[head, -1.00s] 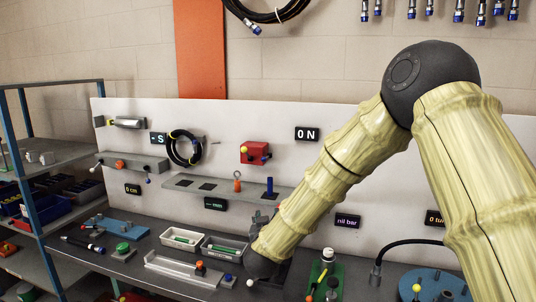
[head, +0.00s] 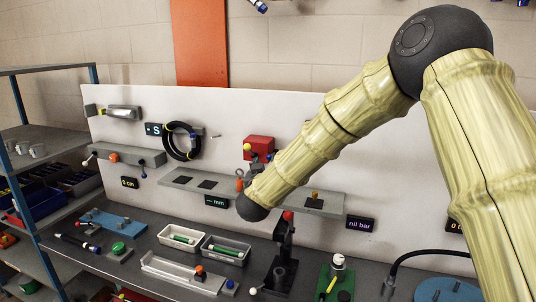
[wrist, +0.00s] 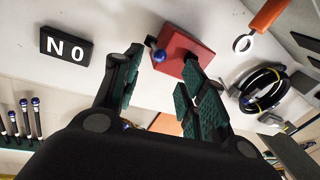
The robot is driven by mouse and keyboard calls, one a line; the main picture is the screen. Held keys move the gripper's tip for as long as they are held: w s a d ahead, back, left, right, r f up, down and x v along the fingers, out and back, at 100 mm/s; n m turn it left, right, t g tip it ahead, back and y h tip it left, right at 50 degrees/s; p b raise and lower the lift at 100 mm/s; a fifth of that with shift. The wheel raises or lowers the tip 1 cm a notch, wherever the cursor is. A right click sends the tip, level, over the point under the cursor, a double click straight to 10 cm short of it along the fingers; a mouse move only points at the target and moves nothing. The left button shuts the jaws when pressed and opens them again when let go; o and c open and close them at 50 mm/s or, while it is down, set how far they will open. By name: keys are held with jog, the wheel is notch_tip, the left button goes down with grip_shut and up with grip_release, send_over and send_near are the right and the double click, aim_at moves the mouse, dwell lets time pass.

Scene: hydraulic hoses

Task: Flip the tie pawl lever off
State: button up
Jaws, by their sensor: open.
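A red box (head: 258,146) is mounted on the white panel, with a yellow ball (head: 247,147) at its left side in the head view. In the wrist view the red box (wrist: 180,52) shows a blue ball (wrist: 158,56) on a short lever at its left; the yellow ball does not show clearly there. I cannot tell for sure which ball belongs to the tie pawl lever. My gripper (wrist: 162,62) is open and empty, its dark green-padded fingers pointing at the box. The blue ball shows between the fingertips; contact cannot be told. In the head view my forearm partly hides the gripper.
Below are a grey shelf (head: 325,203) and an orange ring-topped piece (head: 239,184).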

aim_at(269, 157)
jog(key=w+p, duration=0.1)
jog(key=w, duration=0.3)
jog(key=w+d+p, duration=0.1)
jog(key=shift+w+p, duration=0.3)
jog(key=shift+w, duration=0.1)
jog(key=shift+w+d+f+p, duration=0.15)
jog(key=shift+w+p, duration=0.2)
jog(key=shift+w, duration=0.65)
